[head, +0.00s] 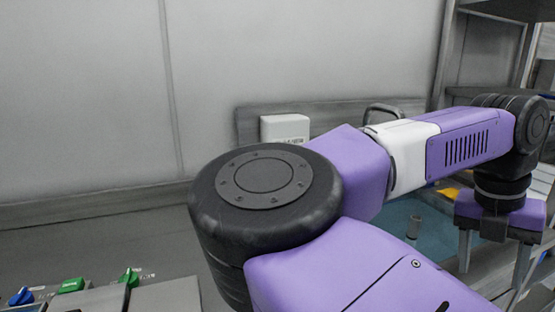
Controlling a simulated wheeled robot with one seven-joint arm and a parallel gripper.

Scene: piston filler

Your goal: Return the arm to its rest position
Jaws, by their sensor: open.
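My arm, purple with a white section and dark joints, stretches from the bottom middle of the head view to the right. My gripper (492,268) hangs at its end, pointing down near the right edge. Its two grey fingers are wide apart with nothing visible between them. Part of the area behind the gripper is hidden by the arm.
A teal surface (395,215) with a small grey cylinder (414,227) lies left of my gripper. Metal shelving (447,50) stands at the right. A white box (285,128) is by the back wall. Green (71,285) and blue (21,296) controls sit at lower left.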

